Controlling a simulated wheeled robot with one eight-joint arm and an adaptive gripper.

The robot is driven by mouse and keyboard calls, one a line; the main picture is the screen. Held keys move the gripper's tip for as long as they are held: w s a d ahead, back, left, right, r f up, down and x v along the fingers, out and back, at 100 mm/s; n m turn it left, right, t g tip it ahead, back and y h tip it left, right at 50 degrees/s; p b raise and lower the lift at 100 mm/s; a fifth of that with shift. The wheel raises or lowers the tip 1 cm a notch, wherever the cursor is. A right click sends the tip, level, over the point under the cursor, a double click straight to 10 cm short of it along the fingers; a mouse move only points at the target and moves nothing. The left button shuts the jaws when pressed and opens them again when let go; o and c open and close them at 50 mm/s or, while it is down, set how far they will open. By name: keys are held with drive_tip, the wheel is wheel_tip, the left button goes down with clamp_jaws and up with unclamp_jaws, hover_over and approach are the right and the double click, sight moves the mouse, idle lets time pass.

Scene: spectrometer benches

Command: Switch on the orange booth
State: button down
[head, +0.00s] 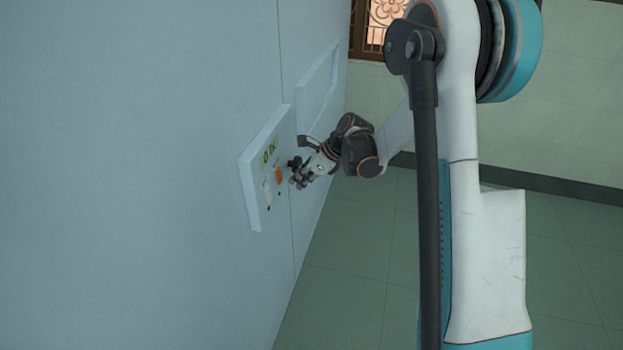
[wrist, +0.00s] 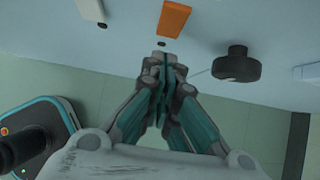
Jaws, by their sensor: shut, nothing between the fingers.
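The control panel (head: 250,187) is a pale raised plate on a large light-blue upright surface, with a small display (head: 269,154) reading what looks like "0 lx". An orange patch (head: 278,174) is on it; in the wrist view an orange rectangle (wrist: 173,18) lies just above my fingertips. A small dark dot (wrist: 161,43) sits below that rectangle. A black round knob (wrist: 236,64) stands out to the right of my fingers. My gripper (head: 294,180) is close to the panel, shut and empty; its fingertips (wrist: 160,62) are below the dot. I cannot tell whether they touch the panel.
A second pale raised frame (head: 318,88) is farther along the same surface. A white piece (wrist: 52,16) lies left of the orange rectangle in the wrist view. Green tiled floor (head: 350,290) is open to the right of the surface. A brown window (head: 376,28) is in the back wall.

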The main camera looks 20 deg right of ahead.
sight(279, 176)
drive_tip(key=shift+w+a+f, duration=0.1)
drive_tip(key=shift+w+a, duration=0.5)
drive_tip(key=shift+a, duration=0.3)
drive_tip(key=shift+f+b, duration=0.1)
drive_tip(key=shift+b, duration=0.25)
drive_tip(key=shift+w+a+f+t+y+b, duration=0.1)
drive_tip(key=shift+w+a+t+y+b, duration=0.05)
drive_tip(key=shift+a+t+y+b, duration=0.2)
drive_tip(key=shift+d, duration=0.1)
drive_tip(key=shift+r+p, duration=0.35)
drive_tip(key=shift+r, duration=0.5)
drive_tip(key=shift+d, duration=0.15)
